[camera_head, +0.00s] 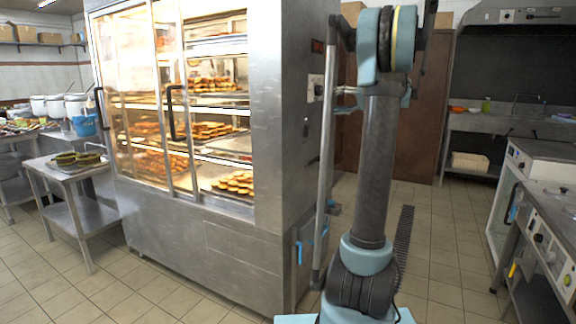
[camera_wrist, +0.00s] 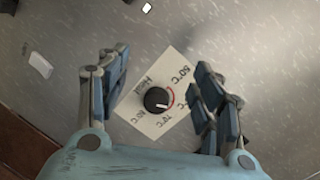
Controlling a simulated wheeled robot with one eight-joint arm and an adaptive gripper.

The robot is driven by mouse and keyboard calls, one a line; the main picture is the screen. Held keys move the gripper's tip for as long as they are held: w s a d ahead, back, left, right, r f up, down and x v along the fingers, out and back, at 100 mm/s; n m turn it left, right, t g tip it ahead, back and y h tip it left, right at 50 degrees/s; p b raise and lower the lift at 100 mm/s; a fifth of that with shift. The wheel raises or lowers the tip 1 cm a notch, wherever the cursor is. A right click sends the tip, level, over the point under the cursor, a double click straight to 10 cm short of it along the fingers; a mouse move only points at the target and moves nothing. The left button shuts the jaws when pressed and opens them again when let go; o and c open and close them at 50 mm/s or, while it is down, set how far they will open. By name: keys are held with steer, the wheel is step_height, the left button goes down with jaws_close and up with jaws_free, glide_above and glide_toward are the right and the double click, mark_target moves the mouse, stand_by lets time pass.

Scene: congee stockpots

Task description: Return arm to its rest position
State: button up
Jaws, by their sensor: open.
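My arm (camera_head: 375,170) rises in front of the steel display cabinet (camera_head: 268,110) in the head view and bends over at the top. My gripper (camera_wrist: 162,78) is open and empty in the wrist view, its fingers spread on both sides of a black dial (camera_wrist: 157,99). The dial sits on a white label (camera_wrist: 140,118) with "Heat" and temperature marks, on a steel panel. The fingers appear apart from the dial. In the head view, the label (camera_head: 315,88) shows on the cabinet's side, left of my arm; my gripper is mostly hidden there.
Lit shelves of baked food stand behind the cabinet's glass doors. A small steel table (camera_head: 75,180) with a tray is at left. A counter with controls (camera_head: 545,225) is at right. A brown door (camera_head: 415,120) is behind.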

steer(key=s+a+f+g+h, duration=0.25)
steer(key=s+a+f, duration=0.35)
steer(key=s+f, duration=0.45)
steer(key=s+a+f+g+h, duration=0.2)
steer(key=s+a+f+h, duration=0.35)
steer(key=s, duration=0.75)
steer(key=s+d+f+h, duration=0.2)
steer(key=s+f+h, duration=0.1)
steer(key=s+f, duration=0.7)
steer(key=s+d+f+h, duration=0.2)
steer(key=s+d+f, duration=0.1)
steer(key=s+f, duration=0.8)
steer(key=shift+s+f+n+g+h, duration=0.25)
steer(key=shift+f+g+h, duration=0.2)
steer(key=shift+f, duration=0.5)
steer(key=shift+w+f, duration=0.2)
steer(key=shift+w, duration=0.3)
